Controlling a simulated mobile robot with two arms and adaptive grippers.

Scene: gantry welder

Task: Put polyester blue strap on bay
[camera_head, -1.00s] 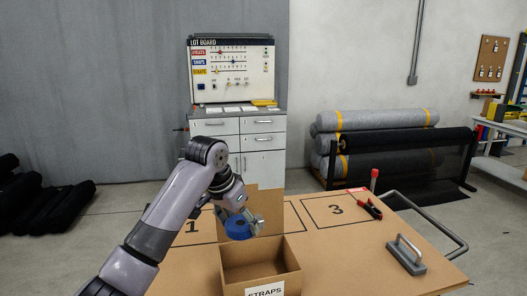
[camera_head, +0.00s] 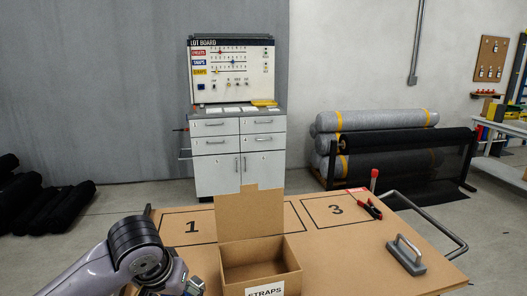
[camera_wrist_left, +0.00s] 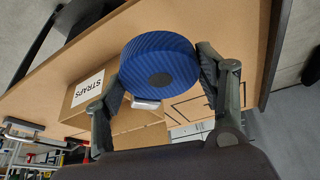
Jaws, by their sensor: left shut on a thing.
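The polyester blue strap (camera_wrist_left: 160,65) is a ribbed blue roll with a dark centre. In the left wrist view it sits between the two fingers of my left gripper (camera_wrist_left: 158,78), which is shut on it above the table. In the head view my left arm is at the bottom left, and most of the gripper and the strap are cut off there. Bay 1 (camera_head: 192,227) and bay 3 (camera_head: 336,209) are black outlines on the brown table top, with no object seen inside them. The area between them is largely hidden behind the open box. My right gripper is not in view.
The open cardboard box (camera_head: 288,262) labelled STRAPS stands at the table front, its flap upright. A red-black clamp (camera_head: 370,209) and a grey handled block (camera_head: 406,255) are on the right side. The lot board (camera_head: 232,70) stands on a cabinet behind.

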